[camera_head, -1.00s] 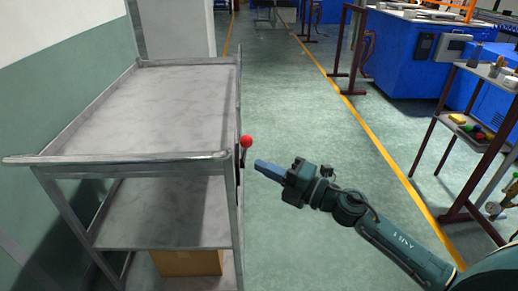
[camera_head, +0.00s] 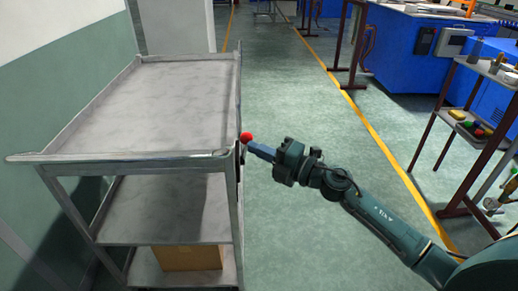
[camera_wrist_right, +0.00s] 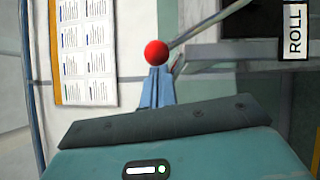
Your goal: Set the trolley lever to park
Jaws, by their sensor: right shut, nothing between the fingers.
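The grey metal trolley (camera_head: 150,157) stands at the left. Its lever has a red ball knob (camera_head: 246,137) at the trolley's right side, near the front corner. My right gripper (camera_head: 252,148) is shut, with its fingertips at the lever just below the knob. In the right wrist view the red knob (camera_wrist_right: 156,53) shows right beyond the tips of the shut fingers (camera_wrist_right: 157,88). I cannot tell whether they touch. A label reading "ROLL" (camera_wrist_right: 293,38) shows at the upper right there. My left gripper is not in view.
A cardboard box (camera_head: 190,258) sits on the trolley's lower shelf. A rack with small items (camera_head: 470,130) stands at the right, and blue machines (camera_head: 400,55) are behind. The green floor between trolley and rack is clear except for my right arm.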

